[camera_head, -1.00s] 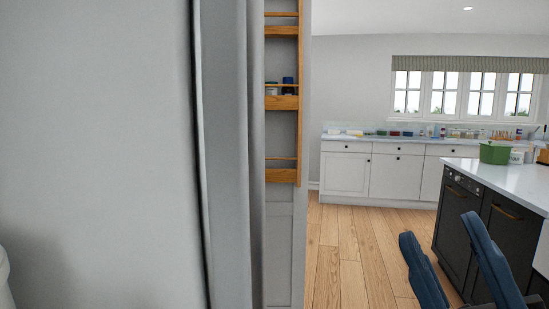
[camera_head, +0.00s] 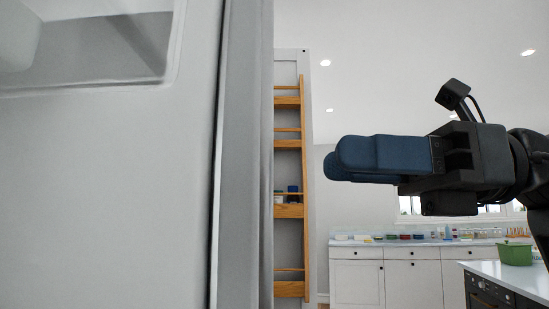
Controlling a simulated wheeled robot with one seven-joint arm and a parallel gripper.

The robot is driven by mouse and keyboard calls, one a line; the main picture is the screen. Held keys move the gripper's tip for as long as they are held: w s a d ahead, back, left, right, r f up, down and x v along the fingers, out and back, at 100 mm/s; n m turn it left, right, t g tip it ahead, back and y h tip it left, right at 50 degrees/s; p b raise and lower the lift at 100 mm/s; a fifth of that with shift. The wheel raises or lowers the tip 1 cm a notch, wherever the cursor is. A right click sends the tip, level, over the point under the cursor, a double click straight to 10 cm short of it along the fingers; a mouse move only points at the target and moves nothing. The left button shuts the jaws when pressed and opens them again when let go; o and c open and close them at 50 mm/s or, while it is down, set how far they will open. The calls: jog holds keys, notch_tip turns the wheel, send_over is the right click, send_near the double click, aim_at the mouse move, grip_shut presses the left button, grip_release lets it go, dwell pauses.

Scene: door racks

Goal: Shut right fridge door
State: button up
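A large pale grey panel (camera_head: 110,190), which looks like the inner face of the open fridge door, fills the left of the view. It has a moulded recess at the upper left. A dark seam and a grey edge strip (camera_head: 243,150) run down its right side. My gripper (camera_head: 332,165) is at the right, raised, with its blue fingers pointing left towards the panel's edge. The fingers overlap from this side, so their gap is hidden. Nothing shows held in them. The gripper appears apart from the panel; the depth between them is unclear.
A wooden door rack (camera_head: 289,211) with small jars hangs on a pale door behind the panel's edge. White cabinets (camera_head: 412,280) with a cluttered counter stand at the back. A dark island with a white top (camera_head: 510,277) and a green bin (camera_head: 514,254) is at lower right.

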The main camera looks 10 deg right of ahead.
jog(key=w+a+p, duration=0.1)
jog(key=a, duration=0.6)
jog(key=shift+w+a+r+t+h, duration=0.15)
jog(key=shift+a+r+t+h, duration=0.15)
jog(key=shift+a+h, duration=0.1)
grip_shut()
dwell(0.5)
